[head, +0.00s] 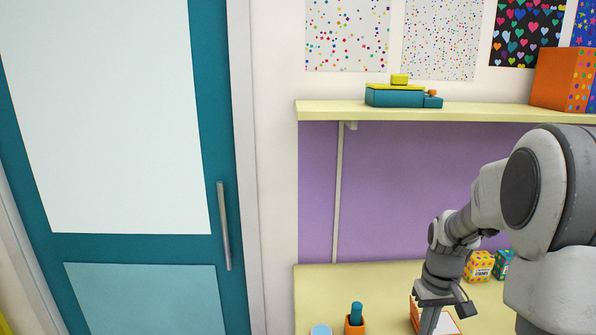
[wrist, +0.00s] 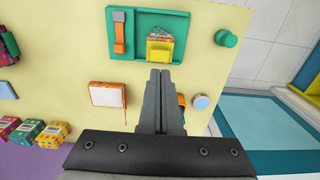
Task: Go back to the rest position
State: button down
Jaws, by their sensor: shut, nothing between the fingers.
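My gripper (head: 440,305) is at the lower right of the head view, pointing down over the yellow tabletop (head: 380,285). In the wrist view my gripper (wrist: 160,73) has its two grey fingers together with nothing between them. The height of the fingertips above the table is hard to tell.
A white-topped orange box (wrist: 107,94) lies left of the fingers. An orange cup (head: 355,326) and a light-blue round item (wrist: 200,102) are close by. A yellow shelf (head: 440,110) hangs above the table. A teal door (head: 130,250) is at left.

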jog(key=s+a+r+t+b, duration=0.2)
jog(key=s+a+r+t, duration=0.1)
jog(key=s+a+r, duration=0.6)
jog(key=s+a+r+t+b, duration=0.2)
jog(key=s+a, duration=0.1)
jog(key=s, duration=0.6)
jog(key=shift+s+a+r+t, duration=0.2)
jog(key=shift+s+r+t, duration=0.1)
jog(key=shift+s+r, duration=0.1)
